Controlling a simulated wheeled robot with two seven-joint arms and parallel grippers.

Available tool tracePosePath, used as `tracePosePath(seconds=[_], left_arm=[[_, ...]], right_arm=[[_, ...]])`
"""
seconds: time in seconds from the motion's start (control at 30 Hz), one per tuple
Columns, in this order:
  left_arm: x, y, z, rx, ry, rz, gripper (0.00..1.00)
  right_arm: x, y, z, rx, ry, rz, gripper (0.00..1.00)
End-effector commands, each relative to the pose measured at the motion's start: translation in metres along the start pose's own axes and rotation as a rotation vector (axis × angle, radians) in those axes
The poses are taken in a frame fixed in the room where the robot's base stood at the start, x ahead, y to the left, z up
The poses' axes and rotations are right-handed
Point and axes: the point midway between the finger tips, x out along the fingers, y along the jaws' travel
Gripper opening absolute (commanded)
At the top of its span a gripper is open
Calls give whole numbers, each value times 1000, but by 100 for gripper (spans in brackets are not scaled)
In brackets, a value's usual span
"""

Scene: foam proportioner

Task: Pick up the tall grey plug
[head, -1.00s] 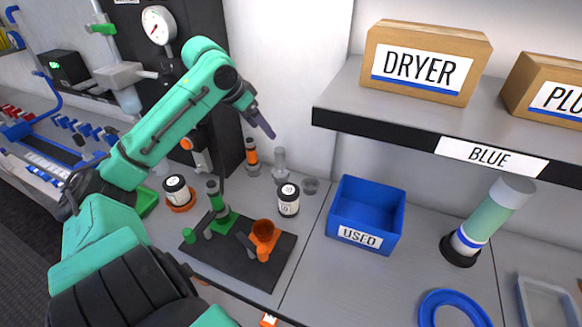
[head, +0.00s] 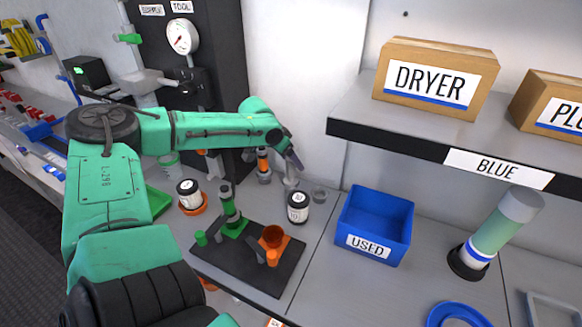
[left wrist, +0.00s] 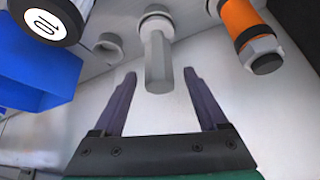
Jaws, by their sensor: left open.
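The tall grey plug (left wrist: 158,62) stands on the bench, seen in the left wrist view with its hexagonal end between my fingertips. In the head view the tall grey plug (head: 289,181) shows only in part, behind my gripper. My left gripper (head: 297,160) is at the plug's upper part, tilted down toward it. In the left wrist view my left gripper (left wrist: 159,74) is open, one purple finger on each side of the plug, with gaps visible on both sides. My right gripper is not in view.
An orange-banded fitting (head: 263,163) stands close left of the plug, and a short grey socket (head: 319,194) is on its right. A black-lidded jar (head: 298,207) stands in front. The blue USED bin (head: 375,226) is to the right, below the shelf edge (head: 430,142).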

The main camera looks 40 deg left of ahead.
Motion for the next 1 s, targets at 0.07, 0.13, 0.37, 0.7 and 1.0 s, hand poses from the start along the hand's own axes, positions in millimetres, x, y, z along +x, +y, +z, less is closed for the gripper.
tracePosePath(seconds=[0.07,0.13,0.37,0.7,1.0], left_arm=[[3,0,0,0,1,0,76],[3,0,-1,-1,2,1,76],[2,0,-1,0,2,1,26],[2,0,0,0,2,1,0],[2,0,0,0,1,1,0]], right_arm=[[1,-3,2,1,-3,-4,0],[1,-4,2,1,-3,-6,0],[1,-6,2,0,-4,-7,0],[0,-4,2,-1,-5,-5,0],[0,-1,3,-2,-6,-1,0]])
